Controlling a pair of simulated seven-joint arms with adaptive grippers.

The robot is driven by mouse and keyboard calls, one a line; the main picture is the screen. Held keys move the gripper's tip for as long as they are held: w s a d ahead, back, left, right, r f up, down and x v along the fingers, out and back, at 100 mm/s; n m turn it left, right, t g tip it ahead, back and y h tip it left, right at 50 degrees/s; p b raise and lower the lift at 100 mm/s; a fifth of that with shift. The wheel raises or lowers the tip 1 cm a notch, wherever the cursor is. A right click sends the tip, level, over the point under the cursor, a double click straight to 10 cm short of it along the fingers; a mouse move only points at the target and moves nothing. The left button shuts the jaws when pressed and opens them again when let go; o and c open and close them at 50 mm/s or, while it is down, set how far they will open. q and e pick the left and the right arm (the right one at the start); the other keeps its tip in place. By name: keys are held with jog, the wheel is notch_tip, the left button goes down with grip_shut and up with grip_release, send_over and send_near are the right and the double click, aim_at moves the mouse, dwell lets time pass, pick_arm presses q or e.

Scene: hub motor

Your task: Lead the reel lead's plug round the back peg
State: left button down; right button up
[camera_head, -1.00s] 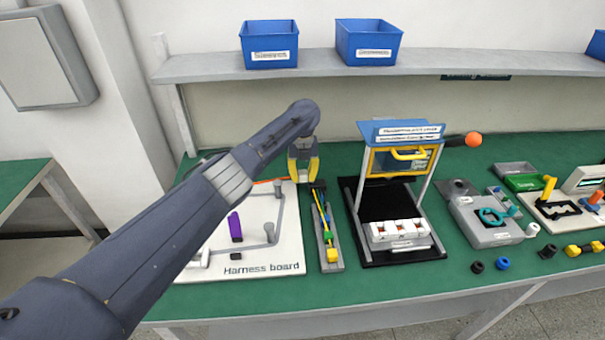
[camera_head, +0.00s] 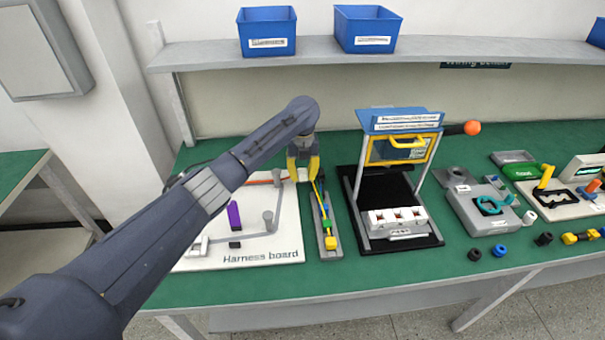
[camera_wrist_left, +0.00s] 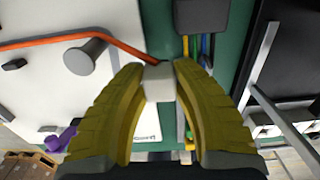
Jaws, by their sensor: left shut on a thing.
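My left gripper (camera_head: 303,166) is shut on a small pale plug (camera_wrist_left: 158,82), held near the back right corner of the white harness board (camera_head: 285,252). In the left wrist view the fingers (camera_wrist_left: 158,88) close around the plug from both sides. The orange reel lead (camera_wrist_left: 110,40) runs from the plug to the left, passing on the far side of a grey peg (camera_wrist_left: 85,57). This appears to be the back peg, which in the head view (camera_head: 277,184) stands just left of the fingers. Whether the lead touches the peg is unclear. My right gripper is out of view.
A second grey peg (camera_head: 268,220) and a purple piece (camera_head: 234,216) stand on the board. A narrow grey tray (camera_head: 330,252) with coloured leads lies just right of it. A black-based fixture with a raised yellow-framed cover (camera_head: 404,142) stands beyond.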

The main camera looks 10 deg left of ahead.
pick_arm(q)
jog(key=shift+s+d, duration=0.15)
jog(key=shift+s, duration=2.65)
